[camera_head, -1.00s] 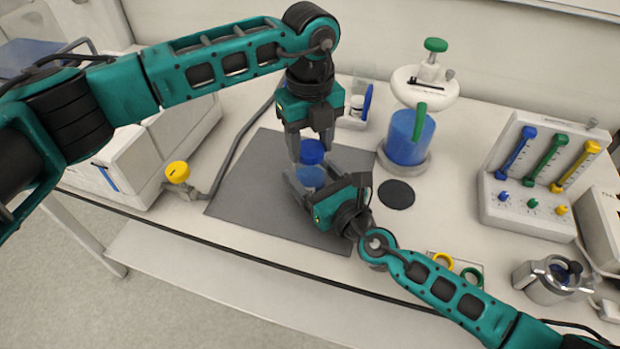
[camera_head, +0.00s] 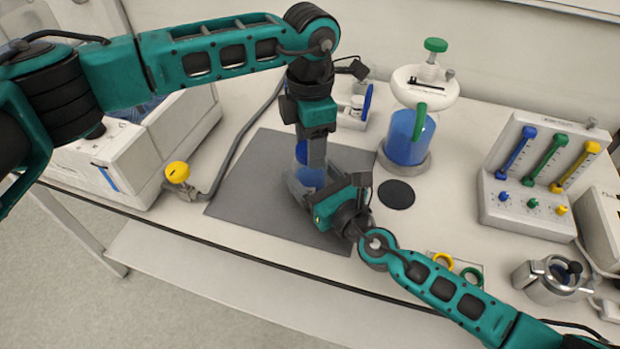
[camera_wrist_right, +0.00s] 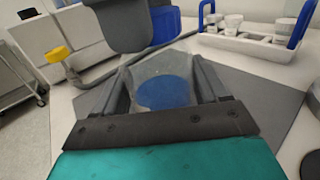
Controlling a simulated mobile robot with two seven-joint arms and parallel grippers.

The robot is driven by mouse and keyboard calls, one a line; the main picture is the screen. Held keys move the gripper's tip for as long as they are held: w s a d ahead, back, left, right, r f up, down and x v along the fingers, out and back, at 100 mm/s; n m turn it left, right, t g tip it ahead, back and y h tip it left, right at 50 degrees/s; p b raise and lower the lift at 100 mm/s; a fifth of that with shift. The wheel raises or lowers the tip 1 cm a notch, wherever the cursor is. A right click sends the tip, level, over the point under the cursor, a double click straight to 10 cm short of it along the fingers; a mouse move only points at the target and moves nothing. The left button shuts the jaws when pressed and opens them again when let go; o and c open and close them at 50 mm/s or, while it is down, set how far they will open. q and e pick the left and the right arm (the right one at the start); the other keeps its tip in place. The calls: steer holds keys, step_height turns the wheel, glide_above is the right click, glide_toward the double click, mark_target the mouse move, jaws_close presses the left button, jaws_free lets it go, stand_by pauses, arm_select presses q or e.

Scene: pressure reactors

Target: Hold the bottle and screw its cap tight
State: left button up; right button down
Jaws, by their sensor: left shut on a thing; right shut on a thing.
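The clear bottle with blue liquid (camera_head: 311,178) stands upright over the dark grey mat (camera_head: 250,205). My right gripper (camera_head: 307,182) is shut around its body from the front right. In the right wrist view the bottle (camera_wrist_right: 165,92) sits between both fingers. The blue cap (camera_head: 301,152) is on top of the bottle, partly hidden by my left gripper (camera_head: 312,158), which points down and is shut on it. The cap (camera_wrist_right: 165,25) and a left finger beside it also show in the right wrist view. How far the cap is screwed down cannot be told.
A reactor with a blue vessel (camera_head: 408,138) stands behind right, with a black disc (camera_head: 396,194) in front. A yellow-knobbed valve (camera_head: 178,173) is at the left. A white rack (camera_head: 355,112) stands behind the mat. A flow-meter panel (camera_head: 535,180) is at the right.

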arm_select(q)
steer(key=m, duration=0.7)
steer(key=o, duration=1.2)
steer(key=shift+c, duration=0.2)
steer(key=shift+r, duration=2.25)
steer(key=shift+c, duration=0.4)
